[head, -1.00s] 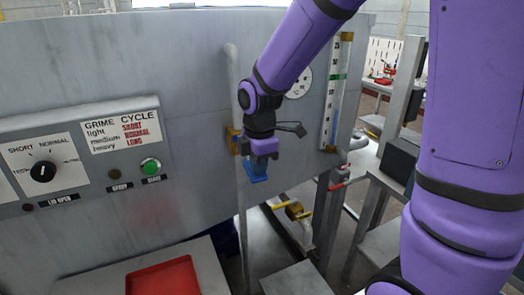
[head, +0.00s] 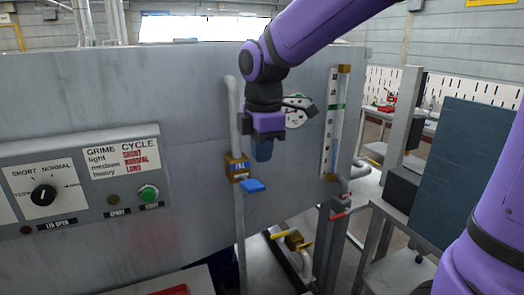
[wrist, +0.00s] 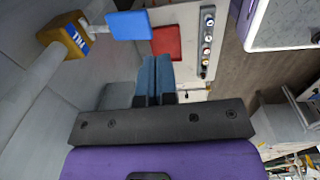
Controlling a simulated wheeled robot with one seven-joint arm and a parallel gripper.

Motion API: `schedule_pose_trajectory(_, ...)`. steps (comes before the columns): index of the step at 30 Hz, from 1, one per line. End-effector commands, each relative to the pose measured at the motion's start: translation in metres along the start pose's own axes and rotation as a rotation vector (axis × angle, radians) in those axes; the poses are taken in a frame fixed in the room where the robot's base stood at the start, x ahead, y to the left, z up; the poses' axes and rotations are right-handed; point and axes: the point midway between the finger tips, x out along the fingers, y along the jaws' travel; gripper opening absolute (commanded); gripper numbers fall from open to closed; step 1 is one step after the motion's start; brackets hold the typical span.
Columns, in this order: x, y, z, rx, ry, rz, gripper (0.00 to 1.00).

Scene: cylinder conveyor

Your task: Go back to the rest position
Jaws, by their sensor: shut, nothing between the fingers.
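My gripper (head: 262,152) is shut and empty in the head view, in front of the grey machine wall. It points down, above the blue lever (head: 253,186) and apart from it. The lever sticks out sideways from the brass fill valve (head: 238,167) on the vertical grey pipe (head: 238,120). In the wrist view my blue fingers (wrist: 152,80) are together with nothing between them. The valve (wrist: 62,35) and its blue lever (wrist: 128,25) show at the upper left there, clear of the fingers.
The control panel with its black knob (head: 43,195) and green button (head: 148,193) is at the left. A sight tube (head: 335,120) and round gauge (head: 294,112) are near my arm. A red tray (wrist: 167,42) lies beyond the lever. A dark panel (head: 465,170) stands at right.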

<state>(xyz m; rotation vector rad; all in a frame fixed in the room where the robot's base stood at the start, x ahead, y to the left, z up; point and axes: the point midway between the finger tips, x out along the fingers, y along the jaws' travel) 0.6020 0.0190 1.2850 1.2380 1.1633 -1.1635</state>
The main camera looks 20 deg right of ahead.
Motion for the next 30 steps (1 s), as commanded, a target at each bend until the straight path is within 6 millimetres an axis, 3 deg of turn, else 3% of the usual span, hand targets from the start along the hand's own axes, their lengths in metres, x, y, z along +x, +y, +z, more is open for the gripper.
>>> schedule_pose_trajectory(13, 0.0, -0.001, 0.0, 0.004, 0.0, 0.001, 0.0)
schedule_pose_trajectory(17, -0.007, -0.009, 0.007, 0.083, 0.002, 0.024, 0.0)
schedule_pose_trajectory(30, -0.044, -0.105, 0.063, 0.949, 0.125, 0.227, 0.0)
